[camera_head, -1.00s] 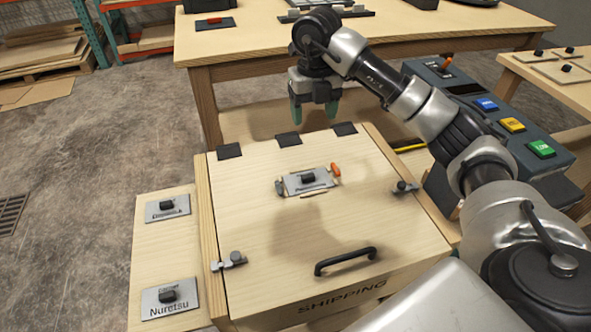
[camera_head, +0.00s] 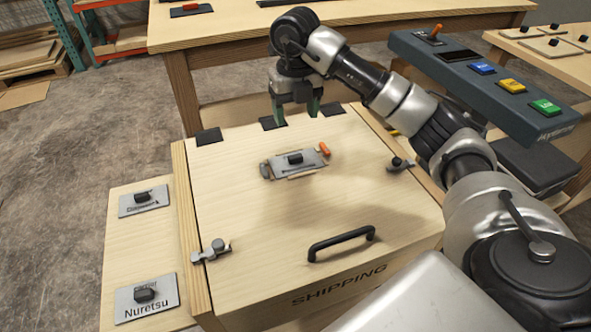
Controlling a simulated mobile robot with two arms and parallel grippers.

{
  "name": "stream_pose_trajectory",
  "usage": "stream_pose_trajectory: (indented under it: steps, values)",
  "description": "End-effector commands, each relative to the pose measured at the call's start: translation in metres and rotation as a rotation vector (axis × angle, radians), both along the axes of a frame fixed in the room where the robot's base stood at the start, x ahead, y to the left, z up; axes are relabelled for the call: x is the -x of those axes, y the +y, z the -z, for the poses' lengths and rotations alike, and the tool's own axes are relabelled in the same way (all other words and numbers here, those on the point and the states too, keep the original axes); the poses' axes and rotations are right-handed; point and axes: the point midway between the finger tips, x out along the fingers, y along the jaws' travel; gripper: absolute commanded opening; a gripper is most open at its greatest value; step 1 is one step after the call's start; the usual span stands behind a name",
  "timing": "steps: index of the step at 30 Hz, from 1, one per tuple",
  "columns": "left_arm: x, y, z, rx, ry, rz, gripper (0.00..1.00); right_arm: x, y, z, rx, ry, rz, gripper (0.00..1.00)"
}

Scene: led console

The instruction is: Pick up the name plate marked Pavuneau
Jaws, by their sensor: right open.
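A grey name plate (camera_head: 310,160) with a black knob lies on the closed lid of the shipping box (camera_head: 250,215), and its lettering is not readable. An orange piece (camera_head: 324,149) touches or lies close to its right end. On the side shelf at left lie a plate marked Nuretsu (camera_head: 165,301) and another plate (camera_head: 157,200) whose word is partly hidden by its knob. No plate is legible as Pavuneau. My right gripper (camera_head: 295,112) is open and empty above the lid's back edge, behind the lid plate, fingers pointing down. My left gripper is not in view.
The lid has a black handle (camera_head: 342,243), a left latch (camera_head: 211,250) and a right latch (camera_head: 399,164). A console (camera_head: 460,85) with blue, yellow and green buttons stands at right, beside my right arm. A wooden table (camera_head: 225,50) stands behind.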

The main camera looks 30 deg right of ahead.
Motion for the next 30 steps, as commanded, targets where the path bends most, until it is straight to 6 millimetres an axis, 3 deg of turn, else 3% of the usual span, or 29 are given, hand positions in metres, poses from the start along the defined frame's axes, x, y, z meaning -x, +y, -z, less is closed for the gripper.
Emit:
stream_pose_trajectory:
  steps: [5,10,20,30]
  values:
    - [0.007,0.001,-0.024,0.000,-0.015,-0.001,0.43,0.000,0.000,0.013,0.000,0.001,0.000,0.66]
    - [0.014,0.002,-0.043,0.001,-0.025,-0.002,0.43,0.001,0.000,0.041,-0.001,0.003,0.000,0.66]
    - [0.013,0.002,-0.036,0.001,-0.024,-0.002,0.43,0.001,0.001,0.067,0.000,0.000,0.000,0.66]
    - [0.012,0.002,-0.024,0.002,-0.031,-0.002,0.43,0.005,0.003,0.112,-0.001,0.001,-0.001,0.66]
